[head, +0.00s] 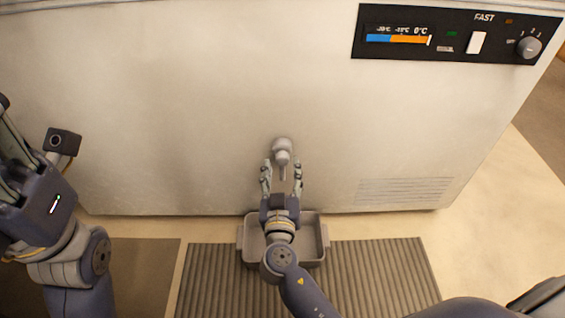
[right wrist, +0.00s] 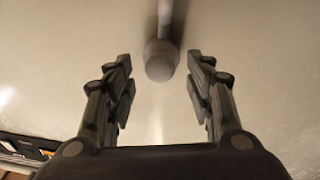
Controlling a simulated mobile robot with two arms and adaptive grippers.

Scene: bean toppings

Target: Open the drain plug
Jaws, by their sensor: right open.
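In the right wrist view the plug (right wrist: 161,60) is ahead, between and slightly beyond my fingertips. My right gripper (head: 282,172) is open and empty just in front of the plug; in the right wrist view its fingers (right wrist: 160,75) are spread on either side, with a gap to the plug. My left gripper is only partly in the head view at the left edge, its fingertips not clearly shown.
A grey tray (head: 318,240) with side handles sits on the floor below the plug, partly hidden by my right arm. A ribbed mat (head: 385,275) lies under it. A control panel (head: 455,33) is at the freezer's upper right, and a vent (head: 410,190) at its lower right.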

